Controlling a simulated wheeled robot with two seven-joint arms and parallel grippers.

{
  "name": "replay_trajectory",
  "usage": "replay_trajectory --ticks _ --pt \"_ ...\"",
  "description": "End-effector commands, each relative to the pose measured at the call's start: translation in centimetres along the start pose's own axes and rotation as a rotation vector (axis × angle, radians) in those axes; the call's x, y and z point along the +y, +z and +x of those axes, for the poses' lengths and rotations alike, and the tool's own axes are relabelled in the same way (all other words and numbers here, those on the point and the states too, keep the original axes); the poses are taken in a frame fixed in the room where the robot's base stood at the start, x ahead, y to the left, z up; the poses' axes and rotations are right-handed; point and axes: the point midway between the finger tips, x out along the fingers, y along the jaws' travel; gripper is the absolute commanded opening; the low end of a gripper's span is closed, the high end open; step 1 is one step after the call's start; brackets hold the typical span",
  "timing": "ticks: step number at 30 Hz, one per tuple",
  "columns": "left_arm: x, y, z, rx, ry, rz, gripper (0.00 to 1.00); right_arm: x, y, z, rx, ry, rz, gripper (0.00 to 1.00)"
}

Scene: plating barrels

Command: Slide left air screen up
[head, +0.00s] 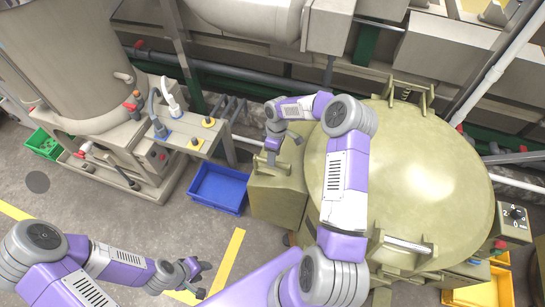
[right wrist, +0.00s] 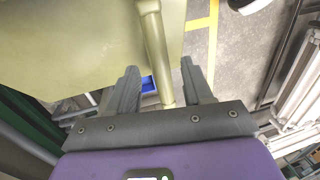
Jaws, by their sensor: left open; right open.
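My right gripper (head: 271,160) reaches over the top of the boxy olive housing (head: 277,200) on the left side of the large round olive vessel (head: 410,165). In the right wrist view, my right gripper (right wrist: 160,85) is open, with a pale olive bar (right wrist: 155,45) running between its fingers. The bar seems apart from both fingers; contact cannot be told. I cannot tell which part is the left air screen; no panel shows clearly as one. My left gripper (head: 203,280) is open and empty above the floor at the lower left.
A blue bin (head: 219,190) stands on the floor left of the housing. A bench (head: 190,133) with hoses and a grey tank (head: 70,60) stand further left. A control box (head: 513,217) is at the right.

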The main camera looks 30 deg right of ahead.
Motion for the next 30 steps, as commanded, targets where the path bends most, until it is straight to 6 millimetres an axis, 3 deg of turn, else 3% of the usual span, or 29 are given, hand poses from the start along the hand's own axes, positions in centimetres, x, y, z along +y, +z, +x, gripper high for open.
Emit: replay_trajectory --ticks 6,15,25,30 --pt "0.0 -0.1 0.1 0.001 0.0 0.0 0.43 0.0 0.0 2.2 0.0 -0.001 0.001 0.51" --pt "0.0 -0.1 0.1 0.001 0.0 0.0 0.43 0.0 -0.1 2.4 0.001 0.001 0.001 0.51" --pt "0.0 -0.1 0.1 0.001 0.0 0.0 0.43 0.0 -0.1 2.4 0.001 0.001 0.001 0.0" --pt "0.0 -0.1 0.1 0.001 0.0 0.0 0.43 0.0 -0.1 2.4 0.001 0.001 0.001 0.0"
